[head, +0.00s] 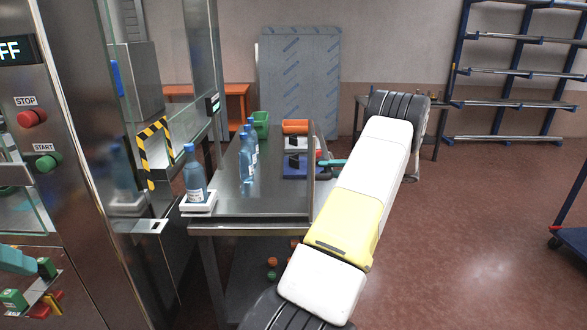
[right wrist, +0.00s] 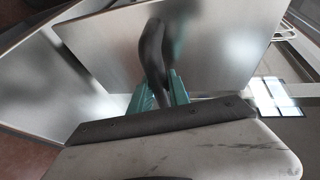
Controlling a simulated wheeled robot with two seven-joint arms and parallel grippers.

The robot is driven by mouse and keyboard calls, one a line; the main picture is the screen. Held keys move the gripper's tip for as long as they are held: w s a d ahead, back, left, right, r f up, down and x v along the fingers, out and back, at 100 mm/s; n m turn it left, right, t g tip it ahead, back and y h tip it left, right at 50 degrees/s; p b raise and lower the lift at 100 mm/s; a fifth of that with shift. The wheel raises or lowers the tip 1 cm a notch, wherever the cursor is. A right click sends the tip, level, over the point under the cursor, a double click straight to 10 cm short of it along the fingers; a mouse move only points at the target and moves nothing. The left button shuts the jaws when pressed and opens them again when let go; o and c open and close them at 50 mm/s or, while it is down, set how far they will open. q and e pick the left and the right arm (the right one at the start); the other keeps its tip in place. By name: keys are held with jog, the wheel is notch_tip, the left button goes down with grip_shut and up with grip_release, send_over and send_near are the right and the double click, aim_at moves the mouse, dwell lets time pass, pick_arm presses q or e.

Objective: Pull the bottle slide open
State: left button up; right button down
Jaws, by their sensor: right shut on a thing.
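A thin upright metal panel (head: 311,175) stands along the right edge of the steel table, and I take it for the bottle slide. My right gripper (head: 332,163) is at its right side, reached by my arm across the front. In the right wrist view, the teal fingers (right wrist: 158,92) are shut on a dark curved handle (right wrist: 153,55) in front of a flat grey metal panel (right wrist: 190,45). A blue bottle (head: 194,177) stands upright on a white pad (head: 198,203) at the table's left front corner. More blue bottles (head: 247,155) stand behind it.
The steel table (head: 265,200) also holds a green bin (head: 261,122), an orange bin (head: 295,126) and a blue tray (head: 297,170). A machine with a red stop button (head: 32,118) stands close on the left.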

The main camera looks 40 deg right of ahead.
jog(key=c, duration=1.3)
grip_release()
jog(key=shift+o, duration=0.2)
jog(key=shift+s, duration=0.1)
jog(key=v, duration=0.7)
jog(key=shift+s+d, duration=0.2)
jog(key=shift+s+d, duration=0.1)
